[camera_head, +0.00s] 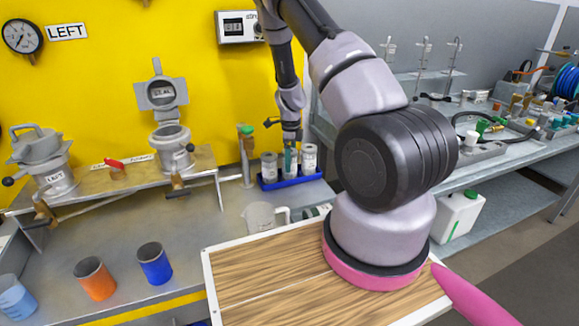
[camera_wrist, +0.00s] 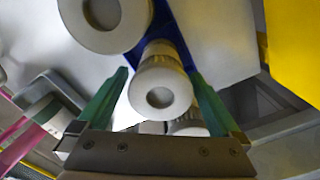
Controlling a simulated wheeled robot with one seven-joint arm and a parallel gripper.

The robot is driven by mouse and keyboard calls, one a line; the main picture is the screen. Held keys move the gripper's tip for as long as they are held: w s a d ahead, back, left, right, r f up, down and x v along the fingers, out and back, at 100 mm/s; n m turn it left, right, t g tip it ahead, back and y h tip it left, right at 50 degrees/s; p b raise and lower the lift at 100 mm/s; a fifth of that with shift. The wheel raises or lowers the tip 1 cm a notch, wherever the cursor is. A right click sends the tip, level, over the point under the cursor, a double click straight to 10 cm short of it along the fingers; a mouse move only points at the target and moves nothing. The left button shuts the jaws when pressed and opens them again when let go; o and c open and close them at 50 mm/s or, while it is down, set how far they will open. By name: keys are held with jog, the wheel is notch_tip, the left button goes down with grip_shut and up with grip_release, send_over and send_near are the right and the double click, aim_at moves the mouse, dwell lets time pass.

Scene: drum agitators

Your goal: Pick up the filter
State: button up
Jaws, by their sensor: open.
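Several pale cylinders, apparently the filters, stand in a blue tray (camera_head: 292,183) on the bench in the head view. One cylinder (camera_head: 269,168) is at the left and another cylinder (camera_head: 309,158) at the right. My gripper (camera_head: 290,160) points down at the tray between these two. In the wrist view, my gripper (camera_wrist: 158,75) is open, its green fingers on either side of one filter (camera_wrist: 160,97) with a round top. Gaps show beside it, and I cannot tell whether a finger touches it. A larger-looking filter (camera_wrist: 103,20) is at the upper left.
A clear beaker (camera_head: 262,216) stands in front of the tray. A green-topped valve (camera_head: 246,150) rises just left of it. Orange (camera_head: 95,280) and blue (camera_head: 154,264) cups stand at the lower left. A yellow wall (camera_head: 120,60) is behind.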

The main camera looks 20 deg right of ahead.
notch_tip(320, 180, down, 2)
jog(key=shift+f, duration=0.15)
jog(key=c, duration=1.4)
jog(key=shift+o, duration=0.2)
